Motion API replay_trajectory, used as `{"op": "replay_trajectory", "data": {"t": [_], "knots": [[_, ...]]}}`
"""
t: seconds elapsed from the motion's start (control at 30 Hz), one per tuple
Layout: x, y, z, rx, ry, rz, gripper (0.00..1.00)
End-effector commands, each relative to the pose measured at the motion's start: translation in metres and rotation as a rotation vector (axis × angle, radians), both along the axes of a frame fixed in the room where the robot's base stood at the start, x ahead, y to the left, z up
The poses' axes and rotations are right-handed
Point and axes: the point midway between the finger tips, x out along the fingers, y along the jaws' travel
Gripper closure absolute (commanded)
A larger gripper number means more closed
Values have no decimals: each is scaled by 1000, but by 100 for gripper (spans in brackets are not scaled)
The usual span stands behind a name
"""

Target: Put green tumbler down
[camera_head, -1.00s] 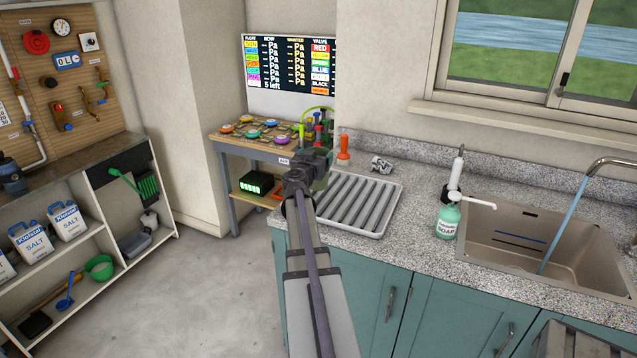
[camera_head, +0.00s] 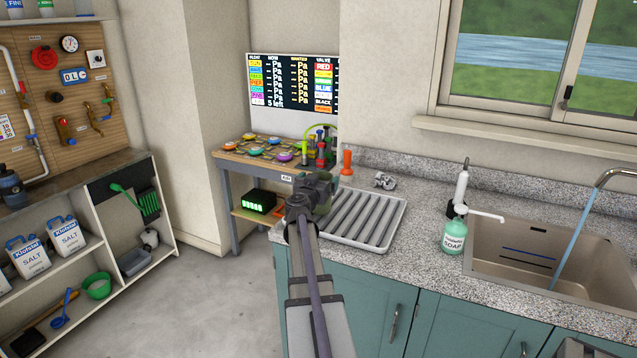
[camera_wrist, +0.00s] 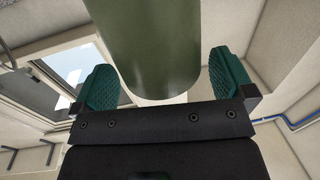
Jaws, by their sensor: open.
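The green tumbler (camera_wrist: 150,45) fills the top middle of the wrist view, its rounded end towards my palm. My gripper (camera_wrist: 163,80) has its two green padded fingers spread, one on each side of the tumbler. Whether either pad touches it is hard to tell. In the head view my gripper (camera_head: 312,188) is at the left end of the grey ribbed drying tray (camera_head: 392,222). The tumbler shows there only as a small dull-green patch (camera_head: 324,190), partly hidden by my gripper. What its base rests on is not visible.
An orange object (camera_head: 346,162) and a small metal item (camera_head: 384,181) stand behind the tray. A soap bottle (camera_head: 454,236) and white-and-black dispenser stand left of the sink (camera_head: 535,262). A wooden bench (camera_head: 228,153) with coloured discs is behind. Bare counter lies right of the tray.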

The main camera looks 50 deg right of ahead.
Motion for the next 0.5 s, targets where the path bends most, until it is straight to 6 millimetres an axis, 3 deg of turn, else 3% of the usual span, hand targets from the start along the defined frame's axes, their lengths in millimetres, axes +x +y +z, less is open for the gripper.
{"op": "replay_trajectory", "data": {"t": [0.17,0.5], "knots": [[0,1,6,0,0,0,0],[-30,81,3,0,0,2,0]]}}
